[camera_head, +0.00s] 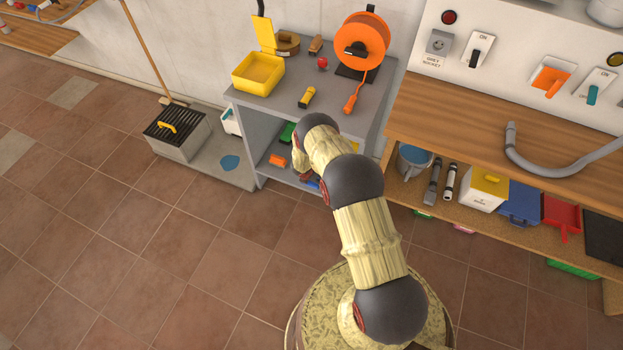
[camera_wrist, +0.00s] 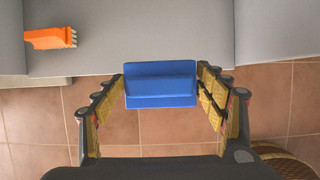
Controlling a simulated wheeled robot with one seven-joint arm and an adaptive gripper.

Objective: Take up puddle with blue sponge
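The blue sponge (camera_wrist: 160,84) lies at the front edge of the lower shelf, its near part showing against the floor tiles. In the head view only a small blue bit (camera_head: 313,184) shows beside my arm. My gripper (camera_wrist: 160,78) is open, with one finger on each side of the sponge. The fingertips are close to its ends; I see no clear grip on it. The gripper is mostly hidden behind my arm in the head view. The blue puddle (camera_head: 230,162) lies on the grey floor slab, left of the shelf unit.
An orange brush (camera_wrist: 48,38) lies on the shelf left of the sponge. The grey shelf unit's top (camera_head: 283,91) overhangs the lower shelf. A grated grey box (camera_head: 178,132) stands left of the puddle. A wooden counter (camera_head: 470,125) is to the right. The tiled floor at left is clear.

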